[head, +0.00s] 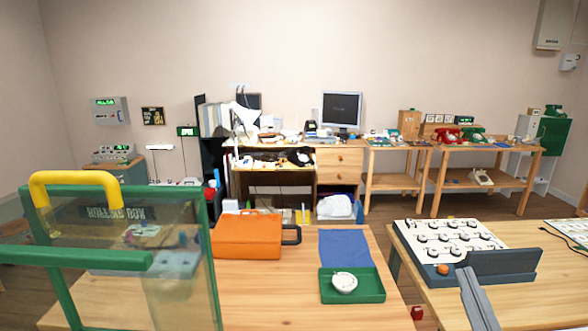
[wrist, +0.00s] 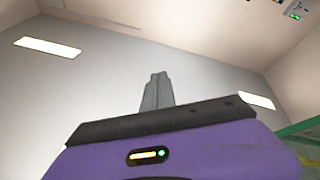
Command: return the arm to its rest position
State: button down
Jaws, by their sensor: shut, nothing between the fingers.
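My gripper (wrist: 158,78) shows in the wrist view, with its two grey fingers together and nothing between them. The fingers stand up from a dark bar on a purple housing with a small lit indicator. Behind them are a pale wall or ceiling and bright light panels, so the wrist camera looks upward. Nothing touches the fingertips. In the head view, a narrow grey piece (head: 478,302) rises from the bottom edge at the right; I cannot tell whether it is part of my arm. The rest of my arm is not clearly visible.
A green-framed clear box with a yellow handle (head: 75,178) stands at near left. An orange case (head: 247,236) and a green tray (head: 376,285) holding a white round object (head: 344,282) are on the front table. A white dial panel (head: 445,240) is on the right table. Floor shows between the tables.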

jog(key=s+a+f+m+g, duration=0.1)
jog(key=s+f+g, duration=0.1)
jog(key=s+f, duration=0.5)
jog(key=s+a+f+m+g, duration=0.2)
jog(key=s+f, duration=0.5)
jog(key=s, duration=0.7)
jog(key=s+a+f+m+g+y, duration=0.1)
jog(key=s+f+g, duration=0.2)
jog(key=s+f, duration=0.5)
jog(key=s, duration=0.3)
jog(key=shift+a+m+g, duration=0.3)
jog(key=shift+a+m, duration=0.05)
jog(key=shift+m, duration=0.05)
